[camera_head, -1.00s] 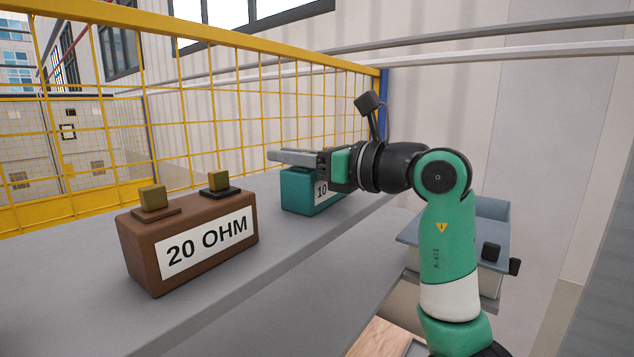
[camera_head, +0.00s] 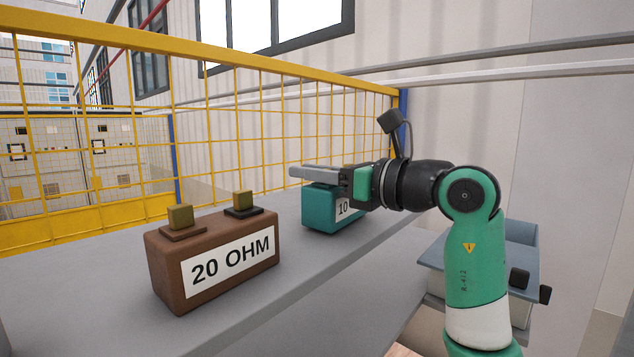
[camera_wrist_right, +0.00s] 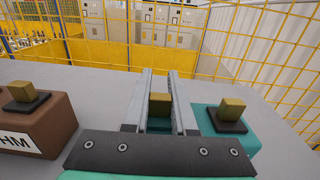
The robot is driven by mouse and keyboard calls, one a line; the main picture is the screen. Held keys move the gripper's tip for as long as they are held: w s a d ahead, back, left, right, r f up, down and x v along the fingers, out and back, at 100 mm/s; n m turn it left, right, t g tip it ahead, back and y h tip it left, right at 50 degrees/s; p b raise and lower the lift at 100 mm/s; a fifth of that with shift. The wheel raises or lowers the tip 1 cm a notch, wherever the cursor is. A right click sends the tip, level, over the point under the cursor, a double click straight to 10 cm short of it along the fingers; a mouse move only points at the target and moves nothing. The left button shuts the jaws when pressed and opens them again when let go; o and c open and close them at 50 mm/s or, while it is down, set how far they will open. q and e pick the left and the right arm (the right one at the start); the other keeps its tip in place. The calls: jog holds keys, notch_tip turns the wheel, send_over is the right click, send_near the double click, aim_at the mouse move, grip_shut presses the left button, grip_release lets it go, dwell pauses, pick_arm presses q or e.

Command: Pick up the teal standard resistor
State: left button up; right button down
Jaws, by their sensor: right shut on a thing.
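The teal resistor (camera_head: 319,214) is a block with a white label reading "10", the rest hidden behind my right gripper. It stands upright on the grey counter. My right gripper (camera_head: 310,173) reaches over its top from the right. In the right wrist view, the gripper (camera_wrist_right: 158,98) is shut on one brass terminal (camera_wrist_right: 159,105) of the teal resistor, one finger on each side. The second terminal (camera_wrist_right: 230,112) stands free to the right on the teal body (camera_wrist_right: 203,115). My left gripper is not in view.
A brown resistor (camera_head: 165,275) labelled "20 OHM" stands on the counter (camera_head: 250,322), nearer and to the left, with a clear gap between the two. A yellow mesh fence (camera_head: 240,130) runs behind the counter. A blue-grey box (camera_head: 522,231) is at the right, beyond my arm.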

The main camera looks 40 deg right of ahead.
jog(key=shift+r, duration=0.5)
jog(key=s+a+r+b, duration=0.1)
jog(key=s+r+b, duration=0.4)
jog(key=s+r, duration=0.6)
jog(key=s, duration=0.3)
jog(key=shift+a+r, duration=0.25)
jog(key=shift+a, duration=0.05)
